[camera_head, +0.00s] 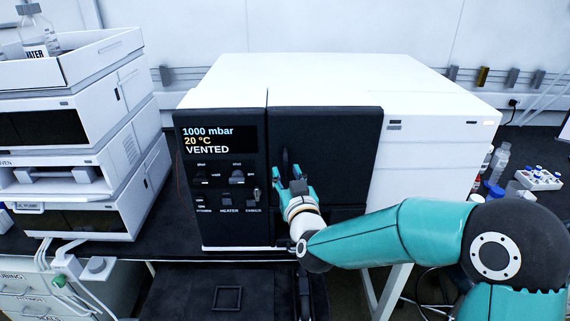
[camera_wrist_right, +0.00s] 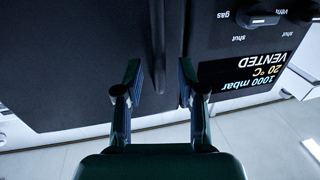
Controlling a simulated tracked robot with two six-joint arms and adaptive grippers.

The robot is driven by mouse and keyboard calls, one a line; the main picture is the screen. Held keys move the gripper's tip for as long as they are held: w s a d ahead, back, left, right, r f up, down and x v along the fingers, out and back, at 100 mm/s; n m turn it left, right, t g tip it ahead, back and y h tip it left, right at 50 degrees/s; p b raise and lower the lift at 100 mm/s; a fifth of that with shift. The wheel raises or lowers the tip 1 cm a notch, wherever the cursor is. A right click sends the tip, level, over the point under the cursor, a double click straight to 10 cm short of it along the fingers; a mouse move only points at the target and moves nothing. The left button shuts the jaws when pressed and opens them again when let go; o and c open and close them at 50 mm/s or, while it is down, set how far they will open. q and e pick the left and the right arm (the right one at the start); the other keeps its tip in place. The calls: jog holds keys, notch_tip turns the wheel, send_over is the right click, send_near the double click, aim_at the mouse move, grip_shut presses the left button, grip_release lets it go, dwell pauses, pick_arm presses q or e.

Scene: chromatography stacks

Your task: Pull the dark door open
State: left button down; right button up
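The dark door (camera_head: 335,140) forms the front of a white oven-like unit (camera_head: 430,120) and looks shut, flush beside the control panel (camera_head: 216,190). Its dark upright handle (camera_head: 285,160) is near the door's left edge. My right gripper (camera_head: 290,184) is at the handle's lower part, partly hiding it. In the right wrist view the gripper (camera_wrist_right: 160,78) is open, one finger on each side of the dark handle bar (camera_wrist_right: 158,30). A gap seems to show between fingers and bar; contact is hard to tell. The door (camera_wrist_right: 75,60) fills the left there. My left gripper is not in view.
The panel display reads 1000 mbar, 20 °C, VENTED. A stack of white instruments (camera_head: 70,150) stands left of the unit, with a bottle (camera_head: 36,32) in a tray on top. Vials and a small rack (camera_head: 540,178) are at the right. Floor in front is partly hidden.

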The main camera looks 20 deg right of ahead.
jog(key=shift+w+d, duration=0.1)
jog(key=shift+w, duration=1.15)
grip_shut()
